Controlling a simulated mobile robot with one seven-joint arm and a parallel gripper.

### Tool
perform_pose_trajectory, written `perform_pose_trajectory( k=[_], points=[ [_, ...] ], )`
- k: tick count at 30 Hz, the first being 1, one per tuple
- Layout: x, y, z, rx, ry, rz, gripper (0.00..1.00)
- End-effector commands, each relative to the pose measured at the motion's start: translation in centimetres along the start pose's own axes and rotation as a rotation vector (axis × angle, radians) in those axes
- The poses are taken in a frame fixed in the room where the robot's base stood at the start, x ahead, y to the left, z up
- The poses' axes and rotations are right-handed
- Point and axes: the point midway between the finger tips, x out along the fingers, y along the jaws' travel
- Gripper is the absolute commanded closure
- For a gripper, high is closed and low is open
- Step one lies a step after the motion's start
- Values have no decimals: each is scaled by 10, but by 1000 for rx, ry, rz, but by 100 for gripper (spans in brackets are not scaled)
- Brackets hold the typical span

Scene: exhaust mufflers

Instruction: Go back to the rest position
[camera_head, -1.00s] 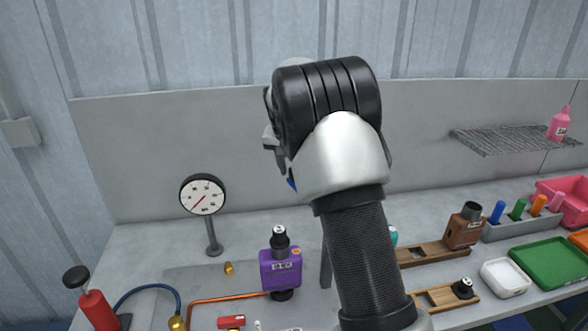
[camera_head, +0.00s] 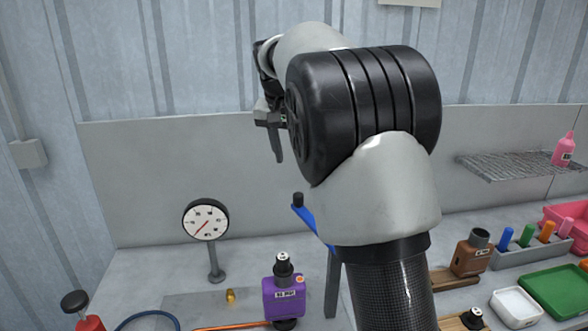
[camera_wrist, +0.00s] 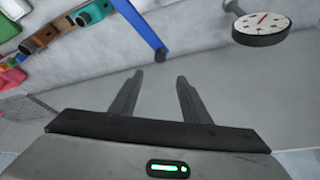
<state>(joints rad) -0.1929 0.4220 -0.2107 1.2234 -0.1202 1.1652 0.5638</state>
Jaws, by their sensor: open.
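My gripper (camera_head: 272,140) is raised above the bench, in front of the grey back panel, left of my large black arm joint. In the wrist view my gripper (camera_wrist: 158,85) shows two dark fingers spread apart with nothing between them. It touches no object. A blue-topped stand (camera_head: 309,219) is below and right of it, partly hidden by my arm; its blue bar (camera_wrist: 138,25) also shows in the wrist view.
A dial gauge (camera_head: 206,220) stands on the bench at left, near a purple canister (camera_head: 284,296). At right are a brown canister (camera_head: 471,252), a green tray (camera_head: 556,291), a white tray (camera_head: 516,307) and a wire shelf (camera_head: 510,166). The air before the back panel is clear at left.

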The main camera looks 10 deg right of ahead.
Motion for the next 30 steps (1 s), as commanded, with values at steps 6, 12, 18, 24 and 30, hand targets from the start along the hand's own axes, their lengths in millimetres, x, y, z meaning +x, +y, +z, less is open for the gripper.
perform_pose_trajectory(
  k=[6, 12, 18, 24, 30],
  points=[
    [-11, 0, 0, -1, -1, 0, 57],
    [-11, 0, 0, -1, -1, 0, 57],
    [-25, 12, 10, -14, -4, -20, 57],
    [-71, 58, 71, -108, -8, -106, 57],
    [-99, 106, 167, -250, 19, -186, 57]
  ],
)
